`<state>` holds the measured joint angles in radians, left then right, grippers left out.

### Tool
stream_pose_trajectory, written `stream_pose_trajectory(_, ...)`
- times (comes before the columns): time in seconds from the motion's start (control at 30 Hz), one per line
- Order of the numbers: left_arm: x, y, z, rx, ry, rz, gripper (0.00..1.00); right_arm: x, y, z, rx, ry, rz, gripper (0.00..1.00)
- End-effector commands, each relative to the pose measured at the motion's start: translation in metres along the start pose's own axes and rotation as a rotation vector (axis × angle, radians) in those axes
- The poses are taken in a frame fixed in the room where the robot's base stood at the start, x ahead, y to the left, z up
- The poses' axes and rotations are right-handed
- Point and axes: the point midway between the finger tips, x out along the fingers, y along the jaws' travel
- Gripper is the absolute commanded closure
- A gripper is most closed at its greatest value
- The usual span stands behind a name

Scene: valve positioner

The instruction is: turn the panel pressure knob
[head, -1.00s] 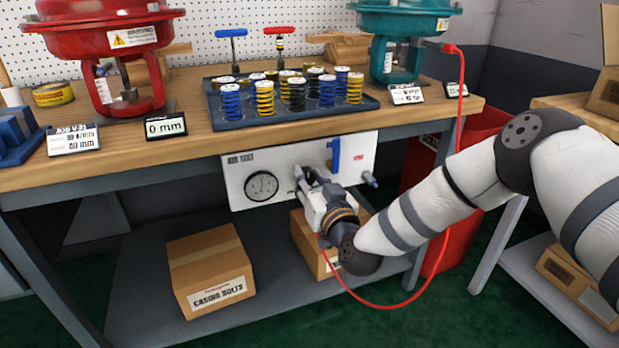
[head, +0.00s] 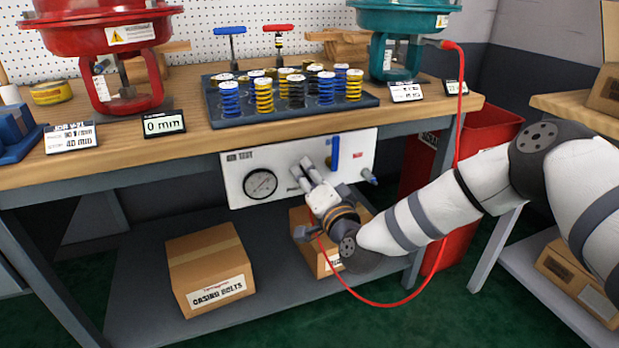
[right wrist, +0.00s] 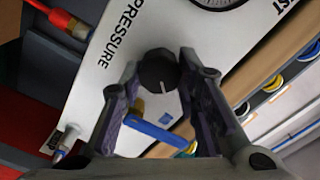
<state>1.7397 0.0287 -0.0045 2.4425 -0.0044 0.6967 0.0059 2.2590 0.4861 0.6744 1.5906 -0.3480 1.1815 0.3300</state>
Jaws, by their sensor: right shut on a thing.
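The black pressure knob (right wrist: 157,72) with a white pointer line sits on the white panel (head: 232,180) under the bench, beside the word PRESSURE in the right wrist view. My right gripper (head: 303,170) reaches the panel from the lower right. In the right wrist view its two fingers (right wrist: 158,64) are on either side of the knob, shut on it. In the head view the fingers hide the knob. A round gauge (head: 260,185) is left of the gripper on the panel. My left gripper is not in view.
A blue lever (head: 335,153) is close to the right gripper, and a red hose (head: 459,120) hangs in a loop below the arm. The bench edge (head: 200,152) is just above. A display (head: 164,124) reads 0 mm beside the red actuator (head: 100,38). Boxes (head: 208,270) stand below.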

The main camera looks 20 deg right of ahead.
Motion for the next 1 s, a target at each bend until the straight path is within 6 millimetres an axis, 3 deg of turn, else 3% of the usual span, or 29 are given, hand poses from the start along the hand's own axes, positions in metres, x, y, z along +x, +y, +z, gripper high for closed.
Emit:
stream_pose_trajectory(0.73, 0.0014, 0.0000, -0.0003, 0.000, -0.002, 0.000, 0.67, -0.0004, 0.0007, 0.0010, 0.083, -0.002, 0.001, 0.98)
stream_pose_trajectory(0.77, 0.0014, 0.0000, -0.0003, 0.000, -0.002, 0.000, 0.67, -0.0004, 0.0007, 0.0010, 0.083, -0.002, 0.001, 0.68)
stream_pose_trajectory(0.83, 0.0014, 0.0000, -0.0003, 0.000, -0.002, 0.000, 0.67, -0.0004, 0.0007, 0.0010, 0.083, -0.002, 0.001, 0.52)
stream_pose_trajectory(1.0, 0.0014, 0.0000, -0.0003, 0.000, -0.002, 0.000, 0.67, -0.0002, 0.0005, 0.0006, 0.083, -0.001, 0.001, 0.50)
